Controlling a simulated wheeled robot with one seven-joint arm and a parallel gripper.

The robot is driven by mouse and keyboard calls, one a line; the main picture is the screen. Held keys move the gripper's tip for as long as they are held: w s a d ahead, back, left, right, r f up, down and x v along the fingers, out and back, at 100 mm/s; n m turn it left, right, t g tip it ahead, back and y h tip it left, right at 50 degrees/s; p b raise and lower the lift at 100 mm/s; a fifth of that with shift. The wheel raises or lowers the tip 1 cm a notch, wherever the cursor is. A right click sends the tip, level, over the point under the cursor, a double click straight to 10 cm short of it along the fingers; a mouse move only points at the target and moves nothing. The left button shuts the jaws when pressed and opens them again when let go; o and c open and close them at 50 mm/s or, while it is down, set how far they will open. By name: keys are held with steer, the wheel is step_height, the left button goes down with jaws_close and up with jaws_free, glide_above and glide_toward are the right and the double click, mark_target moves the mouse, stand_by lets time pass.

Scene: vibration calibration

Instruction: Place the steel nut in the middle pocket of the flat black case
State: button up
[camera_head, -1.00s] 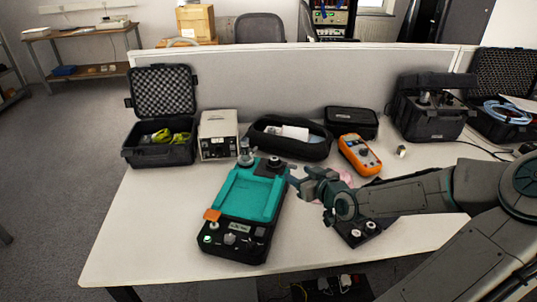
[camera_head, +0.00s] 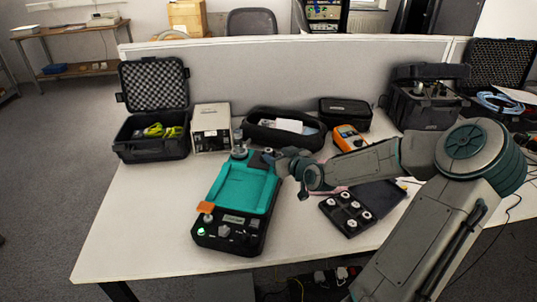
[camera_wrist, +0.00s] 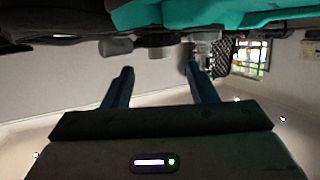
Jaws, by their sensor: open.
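The flat black case (camera_head: 324,207) lies open at the front right of the table, with several round metal pieces in its pockets. Its middle pocket is too small to make out clearly. My gripper (camera_head: 274,160) is open at the far right end of the teal-topped device (camera_head: 243,188). In the wrist view my gripper (camera_wrist: 160,82) has its two fingers apart with nothing between them. A silver fitting (camera_wrist: 206,44) shows beyond the right fingertip, close to it; I cannot tell whether they touch. I cannot tell which metal piece is the steel nut.
Behind the device stand an open black hard case (camera_head: 150,148), a beige instrument box (camera_head: 212,128) and a soft black pouch (camera_head: 283,133). The table's front left is clear.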

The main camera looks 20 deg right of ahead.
mark_target(268, 150)
steer(key=shift+x, duration=2)
jaws_close()
